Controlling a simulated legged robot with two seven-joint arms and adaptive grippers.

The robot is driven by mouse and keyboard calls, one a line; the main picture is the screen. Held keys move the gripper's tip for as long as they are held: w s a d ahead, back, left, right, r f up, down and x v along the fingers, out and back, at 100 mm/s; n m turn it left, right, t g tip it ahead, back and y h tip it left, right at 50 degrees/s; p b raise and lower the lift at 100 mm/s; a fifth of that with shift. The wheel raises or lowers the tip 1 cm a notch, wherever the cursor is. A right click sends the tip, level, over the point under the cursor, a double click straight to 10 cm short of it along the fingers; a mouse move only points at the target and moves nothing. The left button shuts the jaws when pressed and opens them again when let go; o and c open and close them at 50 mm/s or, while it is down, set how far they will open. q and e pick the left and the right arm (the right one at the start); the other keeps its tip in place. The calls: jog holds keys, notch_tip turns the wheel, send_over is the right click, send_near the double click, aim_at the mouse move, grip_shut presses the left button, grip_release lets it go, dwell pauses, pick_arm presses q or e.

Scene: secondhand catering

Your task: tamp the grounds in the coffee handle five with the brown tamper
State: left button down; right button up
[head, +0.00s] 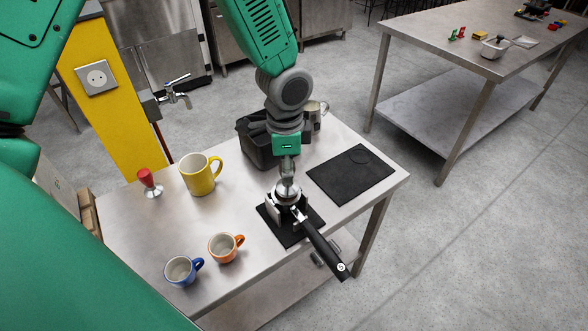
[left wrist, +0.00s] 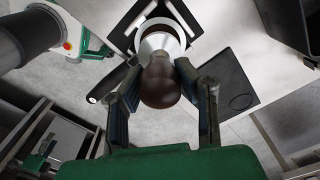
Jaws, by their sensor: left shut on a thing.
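My left gripper (head: 287,170) points down over the table. In the left wrist view its fingers (left wrist: 159,75) are shut on the brown tamper (left wrist: 160,84), around its dark brown rounded knob. In the head view the tamper's steel base (head: 288,188) is at the basket of the coffee handle (head: 322,246). I cannot tell how deep it sits, and the grounds are hidden. The coffee handle rests on a stand on a small black mat (head: 270,222), its black grip reaching past the table's front edge. My right gripper is not in view.
A red-handled tamper (head: 149,183), a yellow mug (head: 201,176), an orange cup (head: 224,247) and a blue cup (head: 181,270) stand left on the steel table (head: 143,233). A black box (head: 255,142) and steel pitcher (head: 315,112) stand behind. A flat black mat (head: 350,176) lies right.

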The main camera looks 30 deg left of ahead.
pick_arm(q)
jog(key=shift+a+f, duration=0.75)
jog(key=shift+a, duration=0.25)
jog(key=shift+d+r, duration=0.15)
jog(key=shift+d, duration=0.35)
jog(key=shift+d+r, duration=0.2)
jog(key=shift+d, duration=0.75)
jog(key=shift+a+f+p, duration=0.15)
jog(key=shift+a+p, duration=0.15)
jog(key=shift+a, duration=0.5)
jog(key=shift+a+f, duration=0.15)
jog(key=shift+a, duration=0.4)
jog(key=shift+d, duration=0.6)
jog(key=shift+d+r, duration=0.25)
jog(key=shift+d, duration=0.3)
jog(key=shift+a+f, duration=0.2)
jog(key=shift+a, duration=0.25)
jog(key=shift+s+a+f, duration=0.1)
jog(key=shift+a+f, duration=0.1)
jog(key=shift+a, duration=0.35)
jog(key=shift+d+r, duration=0.15)
jog(key=shift+d, duration=0.65)
jog(key=shift+a, duration=0.6)
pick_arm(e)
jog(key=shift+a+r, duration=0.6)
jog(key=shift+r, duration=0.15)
